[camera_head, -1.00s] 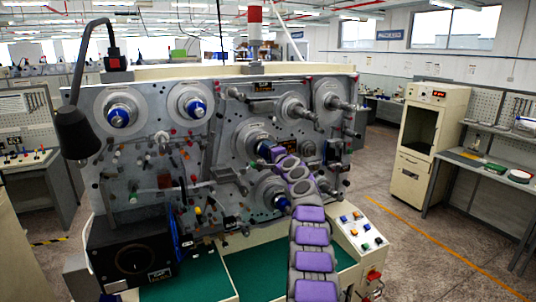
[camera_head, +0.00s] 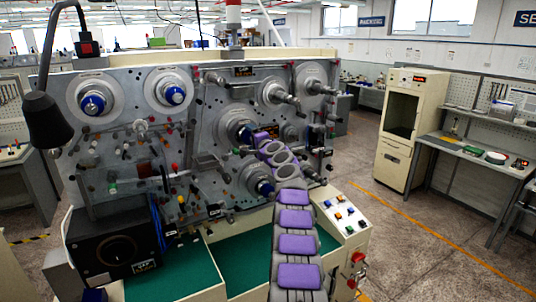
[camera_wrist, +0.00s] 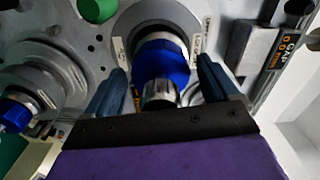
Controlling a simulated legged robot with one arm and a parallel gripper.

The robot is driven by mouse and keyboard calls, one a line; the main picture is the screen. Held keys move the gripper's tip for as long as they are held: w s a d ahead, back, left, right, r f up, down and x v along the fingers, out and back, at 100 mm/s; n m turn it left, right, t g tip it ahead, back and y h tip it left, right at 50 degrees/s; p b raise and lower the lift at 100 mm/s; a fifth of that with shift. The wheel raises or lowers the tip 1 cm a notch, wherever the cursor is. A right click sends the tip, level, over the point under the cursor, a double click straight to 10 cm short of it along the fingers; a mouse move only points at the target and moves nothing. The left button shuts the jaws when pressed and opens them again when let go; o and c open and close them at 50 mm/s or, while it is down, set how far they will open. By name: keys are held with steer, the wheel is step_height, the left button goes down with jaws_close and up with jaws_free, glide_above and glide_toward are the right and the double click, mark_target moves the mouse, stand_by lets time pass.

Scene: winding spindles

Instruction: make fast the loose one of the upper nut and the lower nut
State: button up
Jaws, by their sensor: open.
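The upper nut (camera_wrist: 165,62) is blue and sits on a spindle with a bright metal end, in the middle of the wrist view. In the head view the upper nut (camera_head: 244,133) shows just left of my arm's end. My gripper (camera_wrist: 162,76) is open, with one blue-grey finger on each side of the upper nut's spindle. I cannot tell whether the fingers touch it. The lower nut (camera_head: 265,187), also blue, is below, beside my arm; in the wrist view it is at the left edge (camera_wrist: 16,115). Which nut is loose cannot be told.
The grey machine panel (camera_head: 215,160) carries two more blue-hubbed spindles (camera_head: 93,103) at upper left and several rollers. A black lamp (camera_head: 46,120) hangs at the left. A button box (camera_head: 342,215) is at lower right. Floor is clear at the right.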

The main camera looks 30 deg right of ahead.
steer(key=shift+s+a+b, duration=0.1)
steer(key=shift+s+b, duration=0.3)
steer(key=shift+b, duration=0.1)
steer(key=shift+s+f+b, duration=0.25)
steer(key=shift+s+b, duration=0.5)
steer(key=shift+b, duration=0.3)
steer(key=shift+s+r, duration=0.25)
steer(key=shift+s, duration=0.05)
steer(key=s+d+b, duration=0.1)
steer(key=s+b, duration=0.3)
steer(key=s, duration=0.9)
steer(key=shift+s+d+f+b, duration=0.15)
steer(key=shift+s+b, duration=0.2)
